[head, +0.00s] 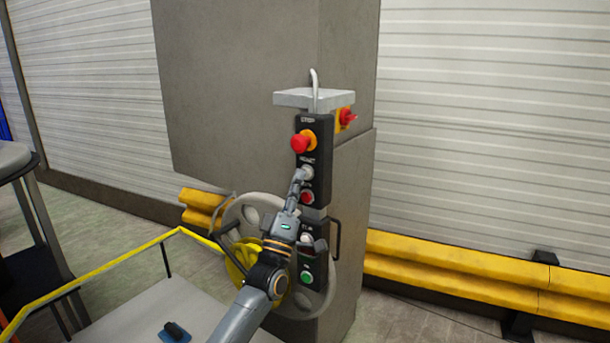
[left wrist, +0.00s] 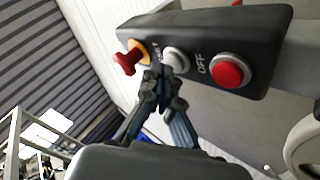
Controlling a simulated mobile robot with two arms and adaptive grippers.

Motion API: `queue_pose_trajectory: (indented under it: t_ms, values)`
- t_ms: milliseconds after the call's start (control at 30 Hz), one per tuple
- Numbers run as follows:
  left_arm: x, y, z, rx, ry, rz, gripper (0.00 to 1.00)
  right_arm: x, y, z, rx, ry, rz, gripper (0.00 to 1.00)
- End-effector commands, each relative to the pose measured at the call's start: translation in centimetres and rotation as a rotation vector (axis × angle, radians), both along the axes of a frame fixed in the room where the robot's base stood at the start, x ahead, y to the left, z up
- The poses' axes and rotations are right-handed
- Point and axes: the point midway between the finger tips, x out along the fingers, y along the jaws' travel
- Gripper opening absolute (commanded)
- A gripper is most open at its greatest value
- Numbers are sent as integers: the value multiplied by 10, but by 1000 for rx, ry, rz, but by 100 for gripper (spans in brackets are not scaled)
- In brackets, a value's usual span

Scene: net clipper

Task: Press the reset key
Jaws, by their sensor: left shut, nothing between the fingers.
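The black control box (head: 317,132) is mounted upright on a grey column. The white reset key (head: 307,172) sits below the red mushroom stop button (head: 301,143) and above the red OFF button (head: 307,197). In the left wrist view the reset key (left wrist: 177,60) lies between the stop button (left wrist: 128,61) and the OFF button (left wrist: 231,71). My left gripper (head: 298,175) is shut and empty, its fingertips at the left edge of the reset key. In the left wrist view the fingertips (left wrist: 160,74) overlap that key's edge. I cannot tell whether they touch it. My right gripper is not in view.
Below are a lower box with a green button (head: 306,277), a black handle (head: 335,240) and a large handwheel (head: 240,215). A grey shelf (head: 300,98) and a red-yellow switch (head: 346,117) are above. Yellow barriers (head: 450,262) run along the wall.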

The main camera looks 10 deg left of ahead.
Motion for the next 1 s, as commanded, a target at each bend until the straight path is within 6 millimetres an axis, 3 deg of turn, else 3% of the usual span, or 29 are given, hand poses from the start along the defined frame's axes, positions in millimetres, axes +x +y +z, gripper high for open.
queue_pose_trajectory:
  t_ms: [1000]
  values:
    - [6,-3,0,1,0,-1,0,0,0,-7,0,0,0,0]
